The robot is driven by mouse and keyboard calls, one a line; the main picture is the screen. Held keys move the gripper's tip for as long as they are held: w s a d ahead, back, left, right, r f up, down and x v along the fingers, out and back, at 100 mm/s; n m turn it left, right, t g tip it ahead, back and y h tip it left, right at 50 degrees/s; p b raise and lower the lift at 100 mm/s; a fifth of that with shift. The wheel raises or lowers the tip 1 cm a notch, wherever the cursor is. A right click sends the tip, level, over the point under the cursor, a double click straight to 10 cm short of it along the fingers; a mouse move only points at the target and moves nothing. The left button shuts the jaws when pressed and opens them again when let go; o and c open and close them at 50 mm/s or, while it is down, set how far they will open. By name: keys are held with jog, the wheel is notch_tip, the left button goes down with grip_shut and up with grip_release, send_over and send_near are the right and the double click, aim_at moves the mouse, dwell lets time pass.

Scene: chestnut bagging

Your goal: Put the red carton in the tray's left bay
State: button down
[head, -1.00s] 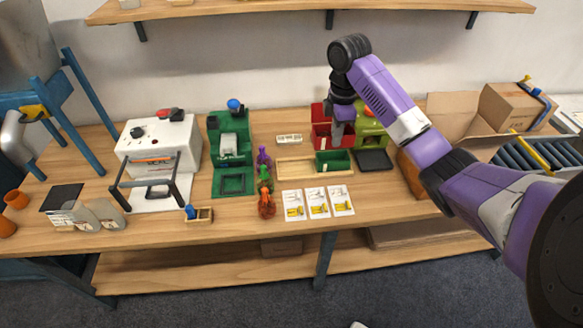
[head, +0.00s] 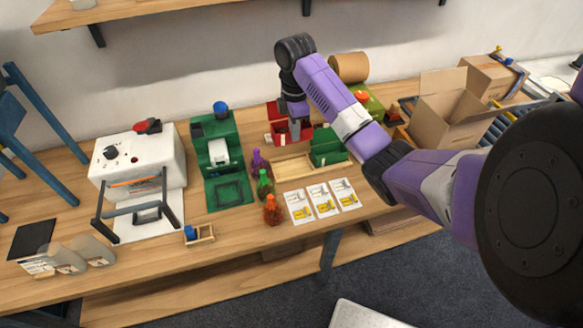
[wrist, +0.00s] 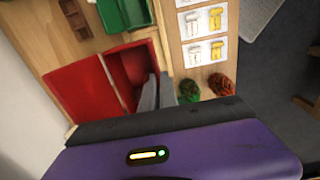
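The red carton (head: 280,132) is open-topped and shows just behind the wooden tray in the head view, partly hidden by my gripper (head: 297,122). In the wrist view, my grey fingers (wrist: 157,92) are close together at the front wall of the red carton (wrist: 128,72), whose dark inside and broad red flap show. The gripper looks shut on that wall. The wooden tray (head: 262,183) has an empty left bay. A green carton (head: 328,150) sits in its right bay and also shows in the wrist view (wrist: 125,12). The carton's underside is hidden.
Picture cards (head: 322,200) lie in front. A green stand (head: 221,150) and white machine (head: 140,165) are further left. A cardboard box (head: 445,112) stands right.

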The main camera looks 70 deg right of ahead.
jog(key=shift+f+b, duration=1.3)
jog(key=shift+f, duration=6.05)
jog(key=c, duration=2.1)
grip_release()
jog(key=shift+f, duration=0.15)
jog(key=o, duration=0.5)
jog(key=shift+c, duration=0.2)
